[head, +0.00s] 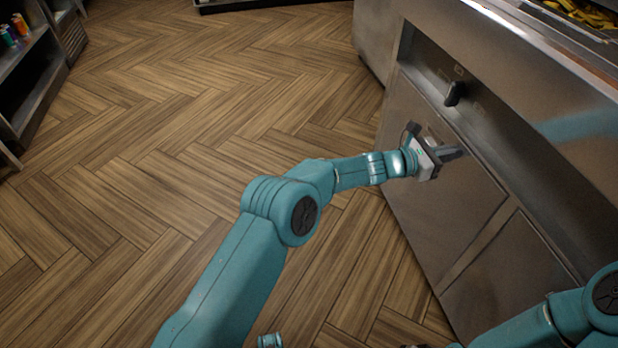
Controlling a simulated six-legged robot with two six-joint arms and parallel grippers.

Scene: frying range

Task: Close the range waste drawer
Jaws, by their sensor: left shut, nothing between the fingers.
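The steel frying range (540,70) stands at the right. Its lower front has a large flat panel (425,215) and another panel (510,285) to the lower right, with a strip between them. I cannot tell for sure which panel is the waste drawer; neither visibly stands far out. My left gripper (458,152) is shut and empty, at the upper part of the large panel. It hides part of that panel, and I cannot tell if it touches.
A black knob (455,93) sits in the recessed band above the panels. Yellow food (585,12) lies on top of the range at the upper right. A dark shelf (35,75) with small colored items stands at the far left. The wooden floor (200,130) between is clear.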

